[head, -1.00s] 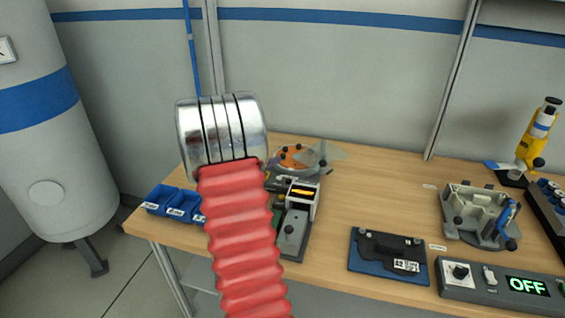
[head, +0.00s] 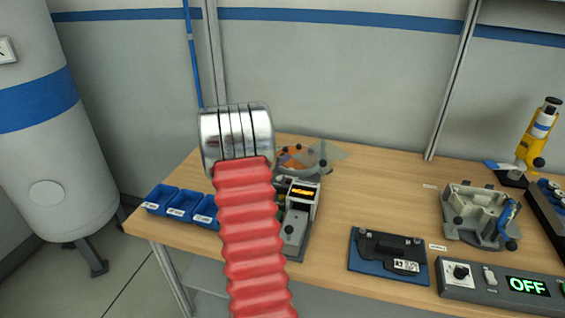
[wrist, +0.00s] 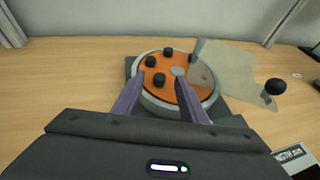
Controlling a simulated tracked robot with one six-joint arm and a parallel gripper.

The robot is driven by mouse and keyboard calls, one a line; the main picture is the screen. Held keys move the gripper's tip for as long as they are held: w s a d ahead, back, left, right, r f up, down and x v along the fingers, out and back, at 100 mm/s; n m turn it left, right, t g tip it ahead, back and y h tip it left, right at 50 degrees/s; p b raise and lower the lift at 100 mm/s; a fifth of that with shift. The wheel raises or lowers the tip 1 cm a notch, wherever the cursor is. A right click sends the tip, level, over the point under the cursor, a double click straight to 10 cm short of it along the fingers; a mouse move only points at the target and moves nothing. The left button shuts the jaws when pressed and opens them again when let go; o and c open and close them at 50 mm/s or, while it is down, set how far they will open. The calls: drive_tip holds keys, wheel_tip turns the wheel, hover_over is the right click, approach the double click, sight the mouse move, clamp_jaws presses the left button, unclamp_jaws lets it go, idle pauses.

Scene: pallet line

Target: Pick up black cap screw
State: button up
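In the head view, my silver and red arm hides the gripper and part of the orange plate (head: 293,158).
A clear, tilted cover (wrist: 228,67) with a black knob (wrist: 275,87) stands at the plate's right. Blue bins (head: 183,205) are at the table's left. A device with a lit display (head: 302,192) stands in front of the plate. The table's middle (head: 370,190) is clear.

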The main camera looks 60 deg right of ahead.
drive_tip(key=shift+x, duration=1.1)
drive_tip(key=shift+c, duration=0.5)
clamp_jaws()
